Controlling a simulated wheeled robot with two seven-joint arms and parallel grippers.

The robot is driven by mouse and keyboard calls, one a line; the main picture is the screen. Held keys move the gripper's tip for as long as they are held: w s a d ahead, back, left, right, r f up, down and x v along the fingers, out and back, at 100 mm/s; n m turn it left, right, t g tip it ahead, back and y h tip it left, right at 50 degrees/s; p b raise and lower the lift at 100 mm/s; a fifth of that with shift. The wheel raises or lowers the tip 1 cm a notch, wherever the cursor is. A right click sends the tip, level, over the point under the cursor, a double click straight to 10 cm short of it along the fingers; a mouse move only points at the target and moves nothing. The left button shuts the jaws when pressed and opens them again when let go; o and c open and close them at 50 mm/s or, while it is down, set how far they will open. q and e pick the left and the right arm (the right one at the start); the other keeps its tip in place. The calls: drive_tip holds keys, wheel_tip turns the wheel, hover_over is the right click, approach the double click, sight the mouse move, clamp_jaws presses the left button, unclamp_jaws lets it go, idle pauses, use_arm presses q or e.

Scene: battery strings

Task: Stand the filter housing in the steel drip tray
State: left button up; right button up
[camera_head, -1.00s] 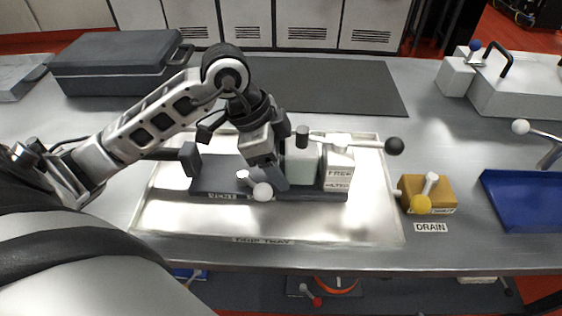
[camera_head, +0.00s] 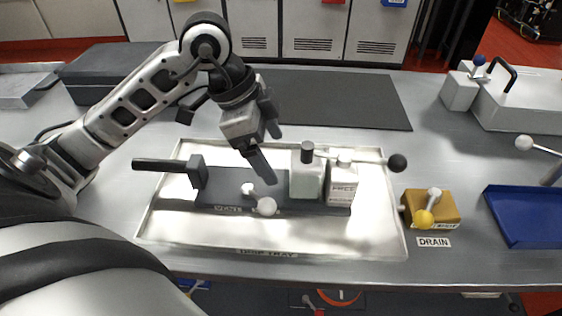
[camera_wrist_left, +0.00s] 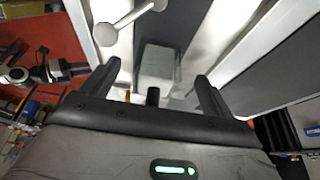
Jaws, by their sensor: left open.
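A pale green block with a black cap (camera_head: 307,178), apparently the filter housing, stands upright on a dark base plate (camera_head: 235,202) within the steel drip tray (camera_head: 190,232). A white block with a lettered label (camera_head: 341,187) stands close at its right. My left gripper (camera_head: 267,152) is open and empty, above the plate and left of the pale block, apart from it. In the left wrist view a pale block (camera_wrist_left: 158,68) shows beyond and between the open fingers (camera_wrist_left: 155,90). My right gripper is not in view.
The plate carries a black side handle (camera_head: 165,165) and a white-knobbed lever (camera_head: 266,206). A black-knobbed bar (camera_head: 397,163) reaches over the tray's right side. A yellow drain valve (camera_head: 436,207) and blue tray (camera_head: 525,215) lie right. The tray's front is clear.

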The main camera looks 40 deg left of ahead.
use_arm(q)
drive_tip(key=v, duration=0.5)
idle(0.3)
